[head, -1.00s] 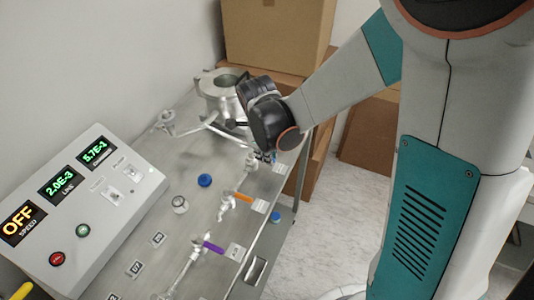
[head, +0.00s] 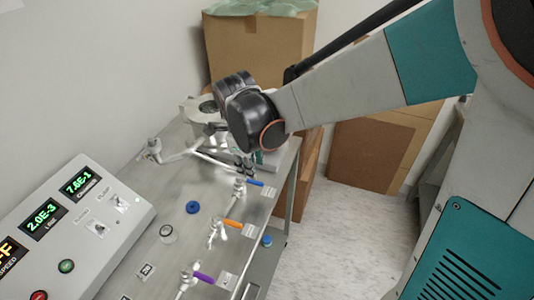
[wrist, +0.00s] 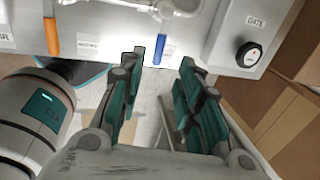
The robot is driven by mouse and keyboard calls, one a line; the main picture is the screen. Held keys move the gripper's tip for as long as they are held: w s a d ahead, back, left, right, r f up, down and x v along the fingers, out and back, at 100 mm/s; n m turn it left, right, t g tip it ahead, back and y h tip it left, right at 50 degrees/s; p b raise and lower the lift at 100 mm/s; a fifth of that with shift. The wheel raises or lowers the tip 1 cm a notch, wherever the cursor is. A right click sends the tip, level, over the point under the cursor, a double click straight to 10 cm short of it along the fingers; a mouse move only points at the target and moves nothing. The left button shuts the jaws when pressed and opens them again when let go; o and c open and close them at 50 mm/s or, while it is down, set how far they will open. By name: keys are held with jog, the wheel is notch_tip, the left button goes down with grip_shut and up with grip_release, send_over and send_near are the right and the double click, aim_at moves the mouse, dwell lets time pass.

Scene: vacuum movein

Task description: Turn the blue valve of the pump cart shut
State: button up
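The pump cart (head: 150,270) has a metal top with a row of valves along its right edge. The blue valve handle (head: 255,183) is the farthest of the coloured handles and lies roughly parallel to the orange one. My gripper (head: 243,162) hangs just behind it, fingers partly hidden by my wrist. In the wrist view the blue handle (wrist: 160,48) shows in the gap between the tips of my open gripper (wrist: 163,60), closer to the left finger. Whether a finger touches it I cannot tell.
Orange (head: 233,224) and purple (head: 204,278) handles stand nearer along the edge; the orange one also shows in the wrist view (wrist: 52,37). A black round knob (wrist: 248,54) sits by the GATE label. A control box (head: 75,225) stands left, cardboard boxes (head: 260,50) behind.

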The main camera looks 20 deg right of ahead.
jog(key=r, duration=0.3)
jog(key=s+r, duration=0.1)
jog(key=shift+s+a+r, duration=0.1)
jog(key=shift+a+r, duration=0.15)
jog(key=shift+a, duration=0.05)
jog(key=s+d+r+n+t+b, duration=0.1)
jog(key=s+d+n+t, duration=0.1)
jog(key=s+n, duration=0.5)
jog(key=s+d+r+n+t+y+b, duration=0.1)
jog(key=s+d+n+t, duration=0.2)
jog(key=n, duration=1.6)
jog(key=s+d, duration=0.2)
jog(key=s, duration=0.2)
jog(key=shift+d+t+b, duration=0.3)
